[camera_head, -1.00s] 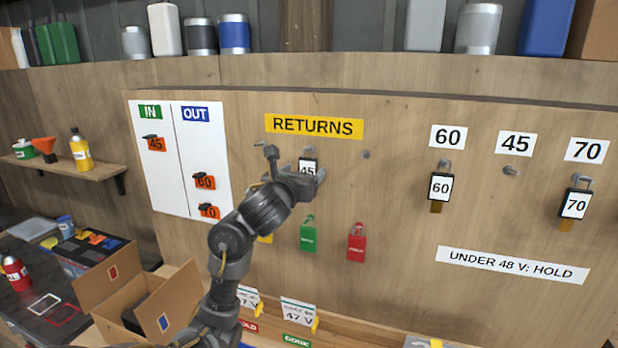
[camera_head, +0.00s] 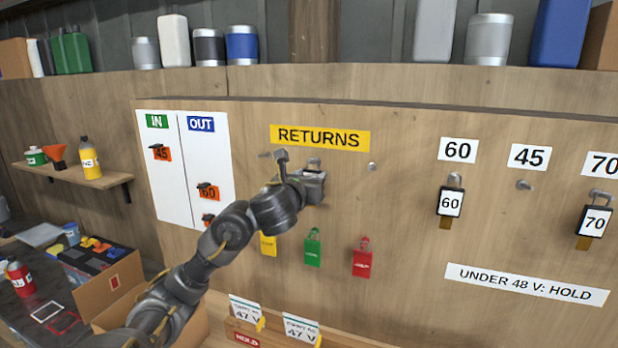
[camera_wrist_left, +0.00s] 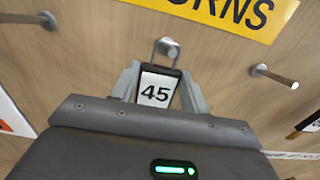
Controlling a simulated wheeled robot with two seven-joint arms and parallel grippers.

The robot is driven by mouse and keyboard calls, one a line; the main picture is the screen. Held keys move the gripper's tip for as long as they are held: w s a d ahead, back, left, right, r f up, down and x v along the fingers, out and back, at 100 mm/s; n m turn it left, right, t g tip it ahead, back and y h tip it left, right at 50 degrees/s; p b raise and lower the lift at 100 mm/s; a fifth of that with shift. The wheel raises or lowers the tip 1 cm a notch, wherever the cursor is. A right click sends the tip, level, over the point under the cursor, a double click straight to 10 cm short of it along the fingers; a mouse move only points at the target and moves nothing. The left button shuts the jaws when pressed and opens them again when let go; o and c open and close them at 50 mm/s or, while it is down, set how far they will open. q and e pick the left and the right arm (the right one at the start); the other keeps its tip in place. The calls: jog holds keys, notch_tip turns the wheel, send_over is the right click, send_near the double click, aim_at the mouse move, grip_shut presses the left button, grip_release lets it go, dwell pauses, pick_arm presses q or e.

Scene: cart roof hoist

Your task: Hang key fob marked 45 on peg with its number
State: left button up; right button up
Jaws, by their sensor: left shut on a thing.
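The key fob marked 45 (camera_wrist_left: 157,91) is black with a white face, and its wire loop is around a returns peg (camera_wrist_left: 168,47) below the yellow RETURNS sign (camera_head: 320,138). My left gripper (camera_head: 313,182) is shut on this fob, one finger at each side of it in the left wrist view. In the head view the gripper mostly hides the fob. The peg under the 45 label (camera_head: 529,156) is bare (camera_head: 524,185). My right gripper is not in view.
Fob 60 (camera_head: 451,202) and fob 70 (camera_head: 594,221) hang on the pegs either side of the bare one. An empty returns peg (camera_head: 371,167) is right of my gripper. Yellow, green (camera_head: 313,252) and red (camera_head: 362,262) tags hang below. An IN/OUT board (camera_head: 186,180) is at left.

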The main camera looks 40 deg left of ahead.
pick_arm(q)
jog(key=shift+o, duration=1.3)
jog(key=shift+d, duration=0.1)
jog(key=c, duration=0.5)
jog(key=shift+o, duration=0.2)
jog(key=shift+r+p, duration=0.35)
jog(key=shift+s+r+p, duration=0.2)
jog(key=shift+s+p, duration=0.05)
jog(key=shift+p, duration=0.15)
jog(key=p+v, duration=0.3)
jog(key=v, duration=0.1)
jog(key=shift+s+r, duration=0.1)
jog(key=shift+r, duration=0.3)
jog(key=shift+d, duration=0.1)
